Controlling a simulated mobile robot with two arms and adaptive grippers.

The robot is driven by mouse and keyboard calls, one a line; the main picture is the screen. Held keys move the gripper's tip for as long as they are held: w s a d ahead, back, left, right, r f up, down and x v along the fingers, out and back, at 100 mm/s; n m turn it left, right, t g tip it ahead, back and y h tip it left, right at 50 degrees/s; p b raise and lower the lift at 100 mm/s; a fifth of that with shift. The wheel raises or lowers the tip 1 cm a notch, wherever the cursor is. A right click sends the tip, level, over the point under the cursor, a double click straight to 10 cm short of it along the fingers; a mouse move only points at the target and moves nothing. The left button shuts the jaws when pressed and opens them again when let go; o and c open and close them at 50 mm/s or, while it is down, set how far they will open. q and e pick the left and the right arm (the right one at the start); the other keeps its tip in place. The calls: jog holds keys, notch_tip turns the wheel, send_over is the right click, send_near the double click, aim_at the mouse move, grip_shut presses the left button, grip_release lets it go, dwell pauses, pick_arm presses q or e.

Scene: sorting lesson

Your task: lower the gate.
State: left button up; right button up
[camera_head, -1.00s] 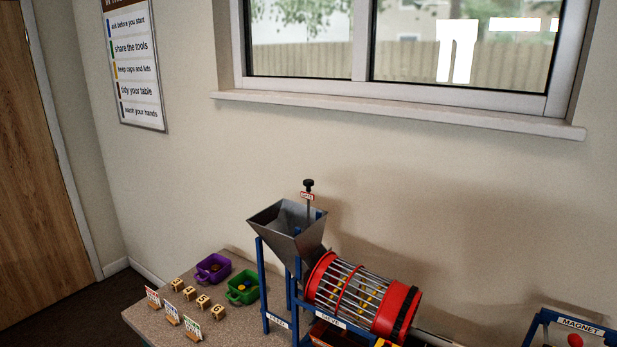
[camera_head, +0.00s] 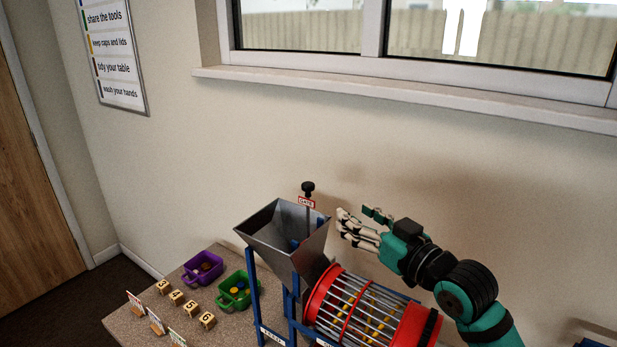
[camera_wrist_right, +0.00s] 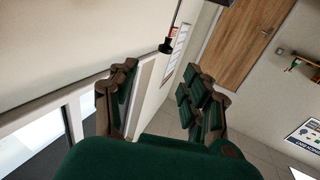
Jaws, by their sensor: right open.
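The gate is a thin rod with a black knob (camera_head: 308,188) on top and a red-and-white label (camera_head: 306,202) below it. It stands up from the far side of the grey metal hopper (camera_head: 284,238). My right gripper (camera_head: 358,224) is open and empty, just right of the rod, with its fingers pointing left toward it and a gap between. In the right wrist view the black knob (camera_wrist_right: 166,46) hangs near the top middle, beyond the two open finger groups (camera_wrist_right: 158,95). My left gripper is in neither view.
A red barred drum sieve (camera_head: 360,308) sits below my right arm. A purple bin (camera_head: 203,268), a green bin (camera_head: 236,291) and several numbered wooden blocks (camera_head: 177,297) stand on the table to the left. The window sill (camera_head: 400,97) runs behind, above the arm.

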jog(key=a+r+p, duration=0.1)
jog(key=a+r, duration=0.1)
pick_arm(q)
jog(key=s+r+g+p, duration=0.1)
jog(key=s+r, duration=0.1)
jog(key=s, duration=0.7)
pick_arm(e)
jog(key=p, duration=0.2)
send_near(313, 187)
jog(key=x, duration=0.5)
jog(key=p+x, duration=0.1)
jog(key=x, duration=0.3)
jog(key=shift+a+r, duration=0.2)
jog(key=shift+a, duration=0.1)
jog(key=shift+x, duration=1.05)
jog(key=shift+f, duration=0.15)
jog(key=c, duration=1)
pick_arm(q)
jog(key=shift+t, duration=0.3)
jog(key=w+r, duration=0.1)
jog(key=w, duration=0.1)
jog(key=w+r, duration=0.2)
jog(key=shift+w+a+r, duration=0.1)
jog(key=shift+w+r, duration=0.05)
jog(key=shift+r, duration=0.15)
pick_arm(e)
grip_shut()
